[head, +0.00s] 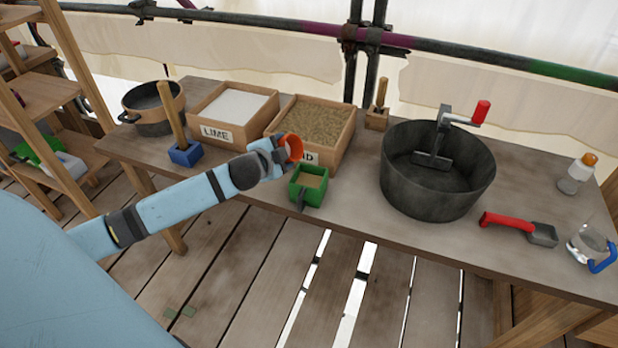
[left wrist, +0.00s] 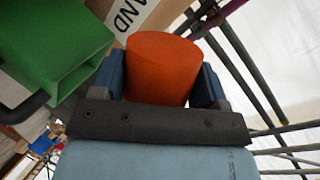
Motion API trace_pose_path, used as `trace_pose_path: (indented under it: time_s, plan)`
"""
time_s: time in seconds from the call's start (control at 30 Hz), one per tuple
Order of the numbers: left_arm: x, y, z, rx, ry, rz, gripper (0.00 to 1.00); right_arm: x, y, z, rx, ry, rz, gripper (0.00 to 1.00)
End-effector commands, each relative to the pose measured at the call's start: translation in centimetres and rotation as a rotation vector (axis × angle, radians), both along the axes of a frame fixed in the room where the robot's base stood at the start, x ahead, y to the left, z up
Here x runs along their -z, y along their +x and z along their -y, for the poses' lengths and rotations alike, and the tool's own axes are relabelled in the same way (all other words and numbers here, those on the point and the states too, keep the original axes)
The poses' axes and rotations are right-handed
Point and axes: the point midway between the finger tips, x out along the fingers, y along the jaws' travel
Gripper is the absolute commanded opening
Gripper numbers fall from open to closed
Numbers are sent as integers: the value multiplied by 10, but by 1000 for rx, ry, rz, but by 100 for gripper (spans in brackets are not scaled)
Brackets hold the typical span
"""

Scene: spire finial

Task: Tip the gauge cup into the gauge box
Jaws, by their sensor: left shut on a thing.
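My left gripper (head: 280,150) is shut on the orange gauge cup (head: 293,147). In the left wrist view the cup (left wrist: 162,68) sits between the two blue fingers (left wrist: 160,85). In the head view its rim faces right, so it looks tilted; its contents are not clear. The green gauge box (head: 308,187) stands on the table just below and right of the cup in the picture, with a sandy fill showing inside. The cup and box look apart. The box also shows in the left wrist view (left wrist: 55,45). My right gripper is not in view.
The sand box (head: 340,147) stands behind the cup and the lime box (head: 208,132) to its left. A blue-based wooden-handled tool (head: 185,155) and a dark pot (head: 148,122) are further left. A black mixing tub (head: 400,185) and red-handled scoop (head: 510,223) are right.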

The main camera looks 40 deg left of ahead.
Motion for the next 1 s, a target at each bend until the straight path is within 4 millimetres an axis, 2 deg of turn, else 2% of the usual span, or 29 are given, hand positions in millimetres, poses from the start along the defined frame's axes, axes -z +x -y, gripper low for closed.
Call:
trace_pose_path:
  time_s: [0.03, 0.17, 0.37, 1.0]
  plan:
    - [5, 0, 0, 0, 22, -2, 44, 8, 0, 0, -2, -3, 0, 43]
    - [8, 0, 1, 0, 89, -11, 44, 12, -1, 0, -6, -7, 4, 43]
    - [2, 0, 2, 0, 161, -21, 44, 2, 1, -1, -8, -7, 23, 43]
    - [-1, 0, 3, 0, 244, -34, 44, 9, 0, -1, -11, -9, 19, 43]
